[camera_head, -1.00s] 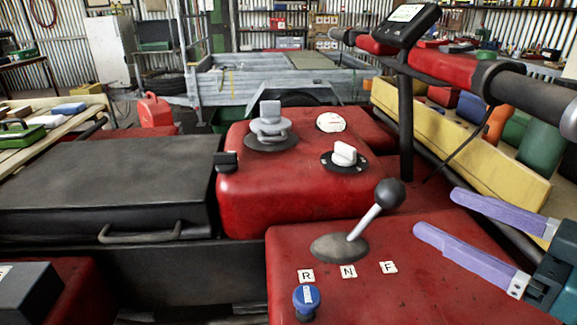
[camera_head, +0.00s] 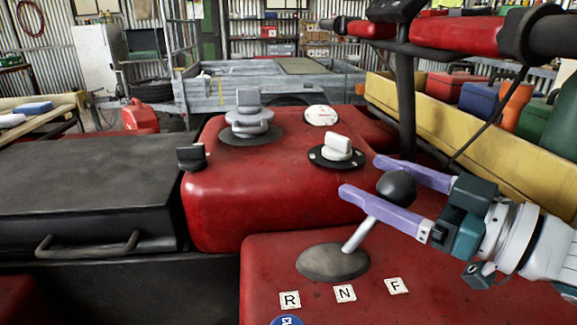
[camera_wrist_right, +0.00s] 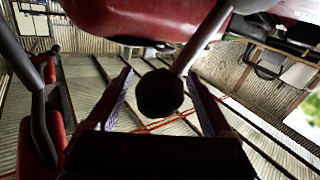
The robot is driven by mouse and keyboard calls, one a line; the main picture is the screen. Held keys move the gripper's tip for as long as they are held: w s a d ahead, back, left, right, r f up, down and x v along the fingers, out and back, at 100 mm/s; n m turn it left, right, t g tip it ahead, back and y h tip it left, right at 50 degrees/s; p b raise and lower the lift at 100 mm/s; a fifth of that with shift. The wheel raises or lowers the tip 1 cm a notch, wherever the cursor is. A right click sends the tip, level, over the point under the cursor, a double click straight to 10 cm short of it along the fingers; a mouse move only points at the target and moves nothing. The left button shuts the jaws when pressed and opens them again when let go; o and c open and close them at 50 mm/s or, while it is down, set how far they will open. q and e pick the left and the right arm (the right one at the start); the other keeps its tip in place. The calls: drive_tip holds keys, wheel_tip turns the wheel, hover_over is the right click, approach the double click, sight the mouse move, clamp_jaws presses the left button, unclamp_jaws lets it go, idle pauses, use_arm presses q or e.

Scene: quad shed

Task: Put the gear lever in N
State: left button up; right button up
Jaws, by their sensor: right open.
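The gear lever has a black ball knob (camera_head: 396,187) on a pale metal shaft (camera_head: 361,234) that rises from a dark round boot (camera_head: 333,262) on the red body. It leans to the right, towards the F side. White labels R (camera_head: 289,300), N (camera_head: 345,293) and F (camera_head: 396,286) lie in front of the boot. My right gripper (camera_head: 361,175) is open, its two lilac fingers on either side of the knob. The wrist view also shows the knob (camera_wrist_right: 160,92) between the fingers, with gaps on both sides. My left gripper is out of view.
A white rotary switch (camera_head: 338,147), a gauge (camera_head: 321,115) and a grey filler cap (camera_head: 249,120) sit on the red tank beyond the lever. The handlebar (camera_head: 455,38) and its post stand close behind my right gripper. A blue button (camera_head: 287,321) is at the bottom edge.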

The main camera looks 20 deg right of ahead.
drive_tip(key=shift+w+a, duration=0.15)
drive_tip(key=shift+w, duration=0.3)
drive_tip(key=shift+c, duration=0.3)
clamp_jaws()
idle(0.4)
